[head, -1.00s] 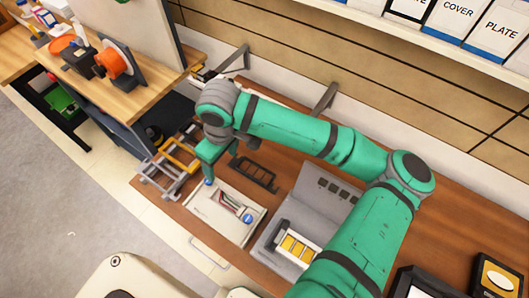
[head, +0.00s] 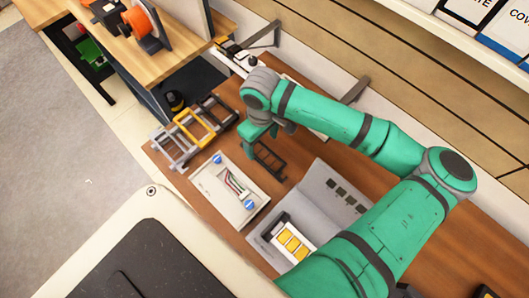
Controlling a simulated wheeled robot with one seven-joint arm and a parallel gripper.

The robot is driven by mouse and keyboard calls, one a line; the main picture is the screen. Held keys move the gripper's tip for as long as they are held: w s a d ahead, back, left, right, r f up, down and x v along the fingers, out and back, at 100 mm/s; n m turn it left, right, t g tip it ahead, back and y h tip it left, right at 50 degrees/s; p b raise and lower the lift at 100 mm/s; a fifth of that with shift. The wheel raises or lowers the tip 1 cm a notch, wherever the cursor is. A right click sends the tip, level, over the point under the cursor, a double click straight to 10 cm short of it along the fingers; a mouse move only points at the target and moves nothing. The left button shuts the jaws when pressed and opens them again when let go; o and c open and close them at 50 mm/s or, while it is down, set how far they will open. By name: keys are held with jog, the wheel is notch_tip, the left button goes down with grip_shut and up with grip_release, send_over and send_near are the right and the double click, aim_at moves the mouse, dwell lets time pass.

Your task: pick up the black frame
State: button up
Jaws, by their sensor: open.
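A black frame (head: 270,161) with several slots lies on the brown wooden worktop, near the middle of the view. My gripper (head: 257,133) is at the end of my green arm, just above and to the left of the frame in the picture. It points down and appears empty and open, though its fingertips are hard to make out. Its hand and wrist partly cover the frame's upper end. I cannot tell whether it touches the frame.
A grey rack (head: 171,151) with a yellow frame (head: 222,125) stands left of the gripper. A pale tray (head: 218,190) with wires and blue round parts lies in front. A grey case (head: 324,201) is to the right. A dark cabinet (head: 172,75) is behind left.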

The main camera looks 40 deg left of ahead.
aim_at(261, 153)
jog(key=f, duration=0.4)
jog(key=shift+s+a, duration=0.1)
jog(key=shift+s, duration=0.1)
jog(key=shift+c, duration=0.3)
jog(key=c, duration=1.1)
jog(key=shift+r, duration=0.15)
